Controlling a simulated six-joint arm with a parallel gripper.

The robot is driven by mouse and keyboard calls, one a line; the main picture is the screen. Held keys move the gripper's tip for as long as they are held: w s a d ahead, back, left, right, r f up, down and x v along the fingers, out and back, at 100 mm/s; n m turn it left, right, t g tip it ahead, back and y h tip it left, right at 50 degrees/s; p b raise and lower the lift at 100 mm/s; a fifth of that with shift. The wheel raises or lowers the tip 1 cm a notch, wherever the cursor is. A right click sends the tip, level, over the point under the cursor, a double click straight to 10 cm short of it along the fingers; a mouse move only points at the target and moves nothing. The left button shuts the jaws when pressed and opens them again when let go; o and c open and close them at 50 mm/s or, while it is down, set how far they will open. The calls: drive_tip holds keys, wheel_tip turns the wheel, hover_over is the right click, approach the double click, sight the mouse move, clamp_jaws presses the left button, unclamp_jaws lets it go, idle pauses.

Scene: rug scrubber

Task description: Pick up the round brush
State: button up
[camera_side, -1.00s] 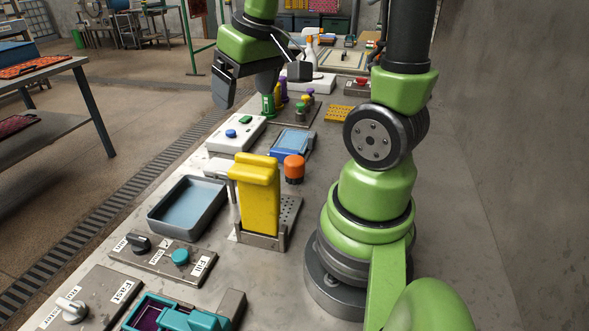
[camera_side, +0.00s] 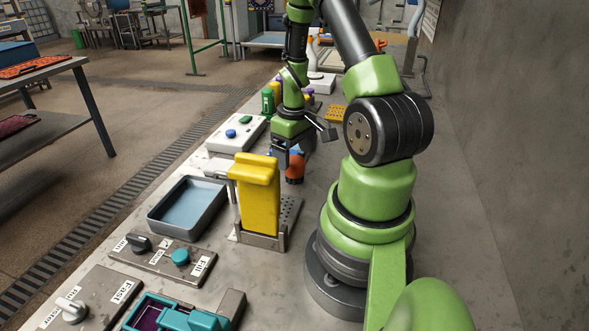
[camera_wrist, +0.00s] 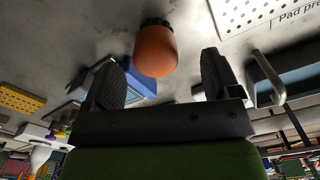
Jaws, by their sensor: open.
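The round brush, with an orange rounded handle, stands on the bench just beyond the yellow block in the side view (camera_side: 295,169). In the wrist view the orange handle (camera_wrist: 156,52) shows between the two fingers, with a dark base at its far end. My gripper (camera_side: 286,158) points down close above and beside the brush in the side view, partly overlapping it. In the wrist view my gripper (camera_wrist: 161,60) is open, with a gap on both sides of the handle and nothing held. I cannot tell how far the fingertips reach down around it.
A tall yellow block (camera_side: 257,200) stands in a metal holder close in front of the brush. A grey tray (camera_side: 188,208) and a white panel with buttons (camera_side: 235,135) lie to the left. A blue item (camera_wrist: 138,82) lies behind the brush.

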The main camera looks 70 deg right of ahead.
sight(294, 159)
drive_tip(key=f, duration=0.5)
drive_tip(key=shift+d+f, duration=0.1)
drive_tip(key=shift+d, duration=0.25)
drive_tip(key=c, duration=1.1)
drive_tip(key=shift+o, duration=0.2)
wheel_tip(294, 159, up, 10)
drive_tip(key=shift+r, duration=0.1)
